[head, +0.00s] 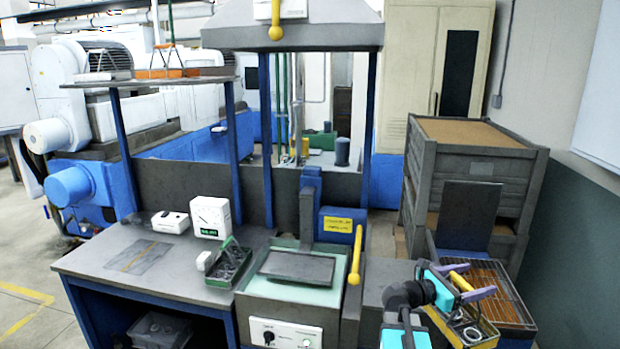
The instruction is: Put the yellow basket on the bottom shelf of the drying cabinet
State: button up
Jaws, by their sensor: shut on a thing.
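The yellow basket (487,333) is at the lower right, with metal rings inside. Its near side is partly hidden by my arm and the frame's bottom edge. My gripper (464,281) has purple fingers and is shut on the basket's yellow handle, above the basket. I cannot tell whether the basket is lifted or resting on something. A tall beige cabinet (418,60) with a dark window stands at the back right and looks like the drying cabinet. Its door looks shut, and no shelf shows inside.
A wire-grid tray (505,290) lies right beside the basket. Stacked grey crates (475,165) stand behind it, near the right wall. An orange basket (160,73) sits on the upper shelf.

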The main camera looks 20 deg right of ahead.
jog(key=w+a+f+n+t+y, duration=0.1)
jog(key=w+a+f+n+t, duration=0.15)
jog(key=w+a, duration=0.65)
jog(key=w+a+f+n+t, duration=0.1)
jog(key=w+a+n+t, duration=0.2)
jog(key=a, duration=1.3)
jog(key=w+a+f+n+t+y, duration=0.15)
jog(key=w+a+t, duration=0.35)
jog(key=a, duration=0.7)
jog(key=a+f+n+t+y, duration=0.1)
jog(key=a+f+n+t, duration=0.15)
jog(key=a, duration=1.35)
notch_tip(320, 180, down, 9)
jog(key=b, duration=1)
jog(key=shift+w+d, duration=0.2)
jog(key=shift+w, duration=0.2)
jog(key=shift+s+f+m, duration=0.1)
jog(key=shift+s+m, duration=0.05)
jog(key=shift+m, duration=0.1)
